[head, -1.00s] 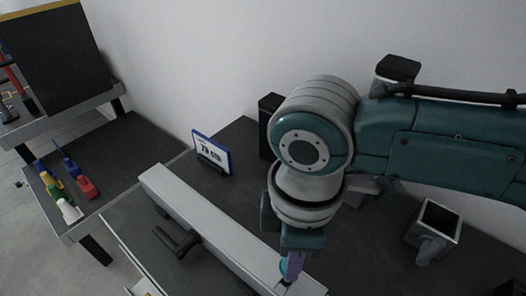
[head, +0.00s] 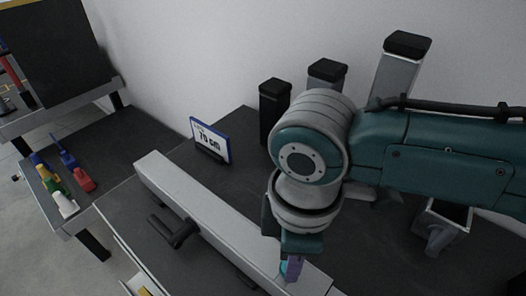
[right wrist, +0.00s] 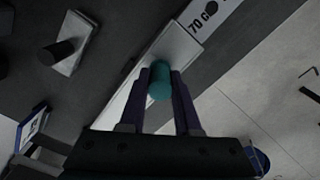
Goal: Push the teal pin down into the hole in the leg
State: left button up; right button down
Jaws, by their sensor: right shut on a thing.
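The leg (head: 197,196) is a long light grey bar lying across the dark bench. Its near right end is under my right gripper (head: 291,268). In the right wrist view the leg (right wrist: 186,45) lies behind the fingers. The right gripper (right wrist: 160,88) has its two purple fingers shut on the teal pin (right wrist: 160,80), which has a rounded end. In the head view only a bit of teal (head: 283,268) shows beside the fingers. The hole is hidden, and I cannot tell how deep the pin sits. My left gripper is not in view.
A black clamp handle (head: 176,233) sits at the leg's near side. Posts with black caps (head: 326,71) stand along the wall. A square grey tube (head: 447,220) is at right.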

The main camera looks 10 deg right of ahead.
jog(key=shift+f, duration=0.1)
jog(key=c, duration=0.5)
grip_release()
jog(key=shift+c, duration=0.2)
